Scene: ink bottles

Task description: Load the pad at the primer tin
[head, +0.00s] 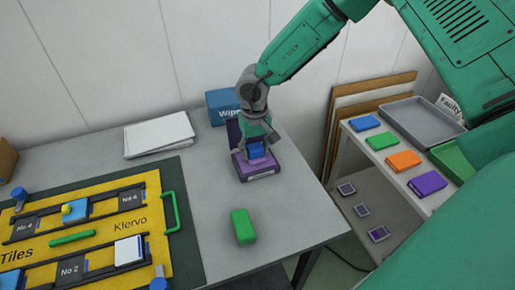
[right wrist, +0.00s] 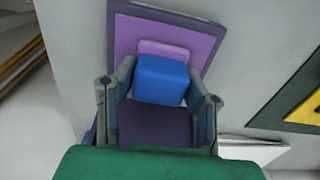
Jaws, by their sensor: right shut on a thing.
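The open purple tin (head: 258,172) stands near the back right of the table, with its lid (head: 233,133) raised behind it. I take it for the primer tin; its front label is too small to read. In the right wrist view its lilac inner face (right wrist: 125,38) shows inside a dark rim. My right gripper (head: 257,146) is directly over the tin, shut on a blue pad (head: 257,151). The pad also shows between the fingers in the right wrist view (right wrist: 160,80). Whether it touches the lilac face I cannot tell. My left gripper is not in view.
A green block (head: 243,227) lies in front of the tin. A blue box (head: 222,107) and white sheets (head: 158,135) are behind. The yellow tile board (head: 100,228) fills the left. A side shelf holds coloured blocks (head: 404,160) and a grey tray (head: 418,120).

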